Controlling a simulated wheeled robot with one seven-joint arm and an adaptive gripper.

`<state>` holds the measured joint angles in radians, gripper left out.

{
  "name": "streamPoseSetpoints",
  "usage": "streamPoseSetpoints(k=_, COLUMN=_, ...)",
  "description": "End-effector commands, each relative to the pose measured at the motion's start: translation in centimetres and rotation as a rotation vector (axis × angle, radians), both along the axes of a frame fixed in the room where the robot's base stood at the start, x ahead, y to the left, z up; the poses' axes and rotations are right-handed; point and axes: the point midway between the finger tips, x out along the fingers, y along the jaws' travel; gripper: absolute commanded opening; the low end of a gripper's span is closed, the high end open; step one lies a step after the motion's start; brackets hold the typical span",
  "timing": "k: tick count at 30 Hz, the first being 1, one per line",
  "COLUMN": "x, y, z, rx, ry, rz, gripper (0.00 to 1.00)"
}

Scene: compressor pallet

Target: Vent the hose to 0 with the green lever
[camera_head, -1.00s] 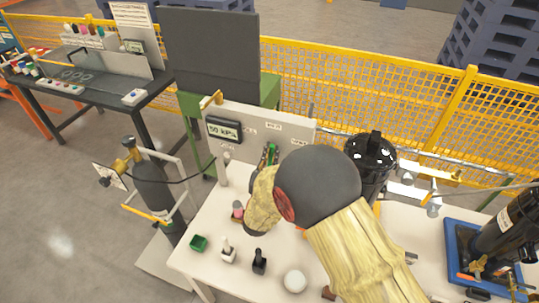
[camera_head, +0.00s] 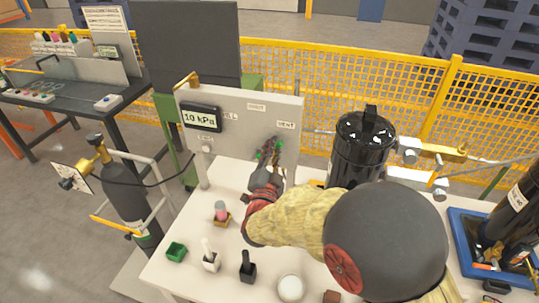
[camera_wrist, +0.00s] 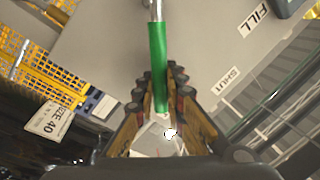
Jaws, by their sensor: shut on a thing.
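The green lever (camera_wrist: 157,65) points down between my fingers in the wrist view, its metal stem at the top. My gripper (camera_wrist: 160,85) is shut on the lever's grip. In the head view my gripper (camera_head: 270,153) is in front of the panel (camera_head: 236,137), below and left of the VENT label (camera_head: 286,125), and mostly hides the lever. The gauge display (camera_head: 200,118) on the panel's left reads 10 kPa. The SHUT (camera_wrist: 227,80) and FILL (camera_wrist: 255,20) labels show to the right in the wrist view.
A black tank (camera_head: 360,150) stands right of the panel, close to my arm. A green box (camera_head: 176,252), a pink-topped piece (camera_head: 221,211), a white bottle (camera_head: 210,258), a black bottle (camera_head: 247,267) and a white round piece (camera_head: 290,289) stand on the table's front.

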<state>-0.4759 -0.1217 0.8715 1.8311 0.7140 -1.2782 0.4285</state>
Motion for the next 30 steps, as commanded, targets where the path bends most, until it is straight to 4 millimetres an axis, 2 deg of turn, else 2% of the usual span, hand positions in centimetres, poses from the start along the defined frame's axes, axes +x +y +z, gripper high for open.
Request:
streamPoseSetpoints(k=2, x=-0.09, y=-0.18, z=-0.61, rx=0.024, ry=-0.007, rz=0.000, gripper=0.00)
streamPoseSetpoints(k=22, x=-0.19, y=-0.47, z=-0.64, rx=0.071, ry=-0.023, rz=0.000, gripper=0.00)
streamPoseSetpoints(k=23, x=-0.19, y=-0.47, z=-0.64, rx=0.071, ry=-0.023, rz=0.000, gripper=0.13)
streamPoseSetpoints(k=30, x=-0.18, y=-0.46, z=-0.59, rx=0.070, ry=-0.024, rz=-0.001, gripper=0.26)
